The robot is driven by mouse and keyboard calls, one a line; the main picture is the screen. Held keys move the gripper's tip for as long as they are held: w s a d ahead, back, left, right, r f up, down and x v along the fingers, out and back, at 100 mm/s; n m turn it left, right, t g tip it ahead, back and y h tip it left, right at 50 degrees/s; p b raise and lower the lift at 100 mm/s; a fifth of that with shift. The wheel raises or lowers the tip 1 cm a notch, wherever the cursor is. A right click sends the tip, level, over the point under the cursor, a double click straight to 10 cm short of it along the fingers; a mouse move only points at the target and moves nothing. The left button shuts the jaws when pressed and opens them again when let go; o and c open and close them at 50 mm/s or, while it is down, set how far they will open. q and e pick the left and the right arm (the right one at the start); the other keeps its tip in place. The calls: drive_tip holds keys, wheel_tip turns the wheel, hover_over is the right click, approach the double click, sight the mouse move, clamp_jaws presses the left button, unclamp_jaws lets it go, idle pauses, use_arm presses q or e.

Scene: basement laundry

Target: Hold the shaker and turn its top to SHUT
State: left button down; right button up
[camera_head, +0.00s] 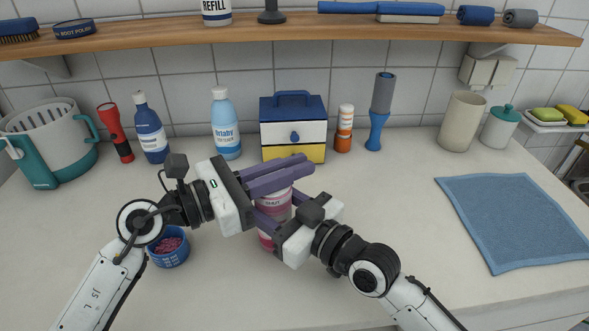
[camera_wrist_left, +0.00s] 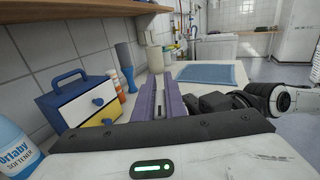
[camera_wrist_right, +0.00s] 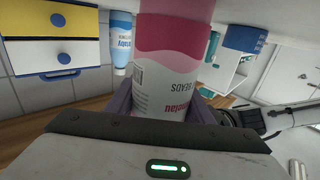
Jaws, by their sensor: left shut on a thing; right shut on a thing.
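The pink and white shaker (camera_head: 274,207) stands upright near the middle of the counter, between my two grippers. The word SHUT shows near its top, just below my left fingers. My left gripper (camera_head: 288,170) is shut on the shaker's top, its purple fingers lying across it and hiding most of it. My right gripper (camera_head: 276,208) is shut around the shaker's body from the front right. In the right wrist view the shaker's label (camera_wrist_right: 165,88) appears upside down between the fingers. The top's exact setting is hidden.
A bowl with pink contents (camera_head: 168,250) sits beside my left forearm. Behind stand a drawer box (camera_head: 292,145), a light-blue softener bottle (camera_head: 225,125), an orange bottle (camera_head: 344,130) and a blue-grey tool (camera_head: 378,115). A blue cloth (camera_head: 515,215) lies right. A shelf (camera_head: 300,31) runs above.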

use_arm(q)
drive_tip(key=n+t+y, duration=0.1)
drive_tip(key=t, duration=0.1)
drive_tip(key=n+t+y, duration=0.2)
drive_tip(key=w+n+t+y, duration=0.1)
drive_tip(key=n+t+y, duration=0.1)
drive_tip(key=shift+w+a, duration=0.1)
drive_tip(key=shift+a, duration=0.3)
drive_tip(key=shift+w+a+n+t+y, duration=0.1)
drive_tip(key=shift+a+n+t+y, duration=0.05)
drive_tip(key=shift+n+t+y, duration=0.2)
drive_tip(key=c, duration=1.8)
unclamp_jaws()
drive_tip(key=shift+a, duration=0.1)
drive_tip(key=v, duration=1.2)
